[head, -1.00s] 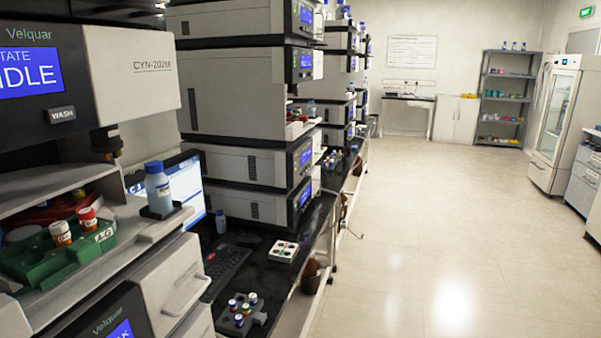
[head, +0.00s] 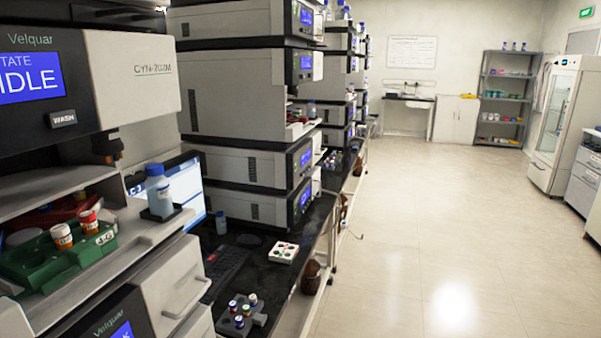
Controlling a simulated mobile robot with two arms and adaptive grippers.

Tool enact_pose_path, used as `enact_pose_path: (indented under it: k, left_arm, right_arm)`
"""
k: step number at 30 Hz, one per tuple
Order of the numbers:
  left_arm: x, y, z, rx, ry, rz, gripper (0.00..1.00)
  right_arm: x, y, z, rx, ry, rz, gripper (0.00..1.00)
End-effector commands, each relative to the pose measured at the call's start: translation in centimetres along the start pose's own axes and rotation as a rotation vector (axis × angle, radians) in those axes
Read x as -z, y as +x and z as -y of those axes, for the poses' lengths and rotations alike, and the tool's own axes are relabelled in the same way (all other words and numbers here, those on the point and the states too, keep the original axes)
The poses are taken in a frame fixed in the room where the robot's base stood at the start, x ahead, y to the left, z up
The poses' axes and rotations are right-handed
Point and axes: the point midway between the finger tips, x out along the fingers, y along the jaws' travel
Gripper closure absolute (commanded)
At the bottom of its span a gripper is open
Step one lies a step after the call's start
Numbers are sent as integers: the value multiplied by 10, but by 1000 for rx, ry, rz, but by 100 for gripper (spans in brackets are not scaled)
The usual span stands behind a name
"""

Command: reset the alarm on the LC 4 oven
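No label reading LC 4 can be made out, so I cannot tell which unit is its oven. The nearest stack at the left has a Velquar module marked CYN-202M (head: 130,75), with a blue screen (head: 32,84) reading STATE IDLE and a WASH button (head: 63,118). A second stack (head: 235,95) stands behind it, with small lit blue screens on its right-hand edges. More stacks (head: 340,85) stand farther along the bench. Their screen text is too small to read, and no alarm can be made out. Neither gripper is in view.
A black bench (head: 262,270) carries a vial rack (head: 243,318), a white tray (head: 284,252) and a keyboard (head: 225,265). A blue-capped bottle (head: 158,188) stands on the near stack. The pale floor (head: 430,220) at the right is clear, up to shelves (head: 503,95) and a glass-door cabinet (head: 556,120).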

Motion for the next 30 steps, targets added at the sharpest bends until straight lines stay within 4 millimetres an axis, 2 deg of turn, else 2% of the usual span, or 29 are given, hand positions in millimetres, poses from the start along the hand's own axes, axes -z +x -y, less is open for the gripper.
enact_pose_path:
  k: [6,30]
  left_arm:
    - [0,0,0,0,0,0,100]
    - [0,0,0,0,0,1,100]
  right_arm:
    - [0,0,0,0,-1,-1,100]
    - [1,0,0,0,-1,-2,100]
